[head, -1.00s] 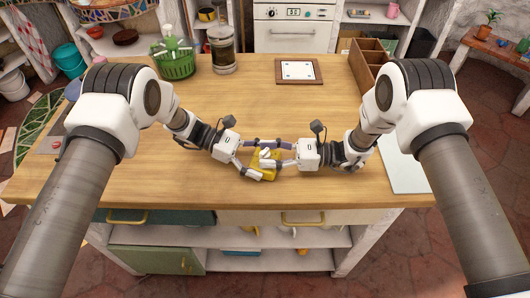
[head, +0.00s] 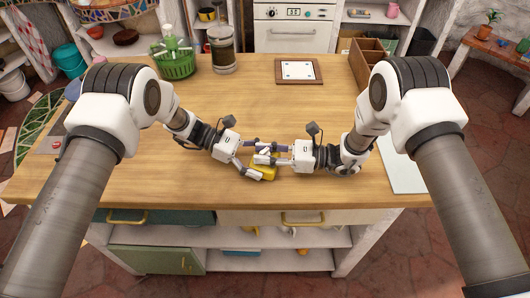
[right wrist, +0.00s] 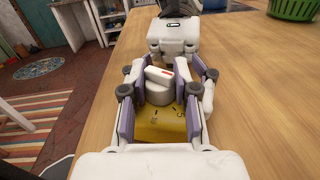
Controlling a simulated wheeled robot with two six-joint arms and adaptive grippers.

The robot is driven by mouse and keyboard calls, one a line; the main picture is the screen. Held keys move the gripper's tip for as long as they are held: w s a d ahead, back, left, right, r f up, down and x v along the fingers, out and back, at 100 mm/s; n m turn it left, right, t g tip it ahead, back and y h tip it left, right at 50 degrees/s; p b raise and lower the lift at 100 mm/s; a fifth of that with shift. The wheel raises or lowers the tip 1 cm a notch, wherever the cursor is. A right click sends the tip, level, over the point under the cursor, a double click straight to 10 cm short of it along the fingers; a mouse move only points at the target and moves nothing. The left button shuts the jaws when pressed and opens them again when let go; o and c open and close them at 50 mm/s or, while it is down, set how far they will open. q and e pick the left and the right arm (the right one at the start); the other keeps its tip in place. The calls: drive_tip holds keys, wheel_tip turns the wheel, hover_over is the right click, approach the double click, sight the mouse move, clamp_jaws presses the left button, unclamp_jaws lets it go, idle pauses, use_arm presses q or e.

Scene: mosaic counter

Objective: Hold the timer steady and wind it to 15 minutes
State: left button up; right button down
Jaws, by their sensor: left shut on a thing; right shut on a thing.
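The timer (head: 264,173) is a yellow block on the wooden counter near its front edge, largely covered by the grippers in the head view. The right wrist view shows its yellow top (right wrist: 160,127) with dark dial marks, and a round white knob (right wrist: 158,96) whose raised bar carries a red mark. Finger contacts are partly hidden, and the exact dial reading cannot be told.
A green basket (head: 177,65), a glass jar (head: 222,50), a framed white tile (head: 298,71) and a wooden divided box (head: 368,62) stand at the back. A white board (head: 402,170) lies at the right. The middle of the counter (head: 270,110) is clear.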

drive_tip(key=m+t+h, duration=0.1)
drive_tip(key=m+t, duration=0.1)
drive_tip(key=t, duration=0.1)
drive_tip(key=m+t+h, duration=0.1)
drive_tip(key=m+t, duration=0.2)
drive_tip(key=t, duration=0.1)
drive_tip(key=shift+s+t+h, duration=0.1)
drive_tip(key=shift+t+h, duration=0.2)
drive_tip(key=shift+m+t+h, duration=1.6)
drive_tip(key=shift+m+t, duration=0.2)
drive_tip(key=shift+t, duration=0.2)
drive_tip(key=c, duration=0.9)
unclamp_jaws()
drive_tip(key=shift+o, duration=0.2)
drive_tip(key=v, duration=1.2)
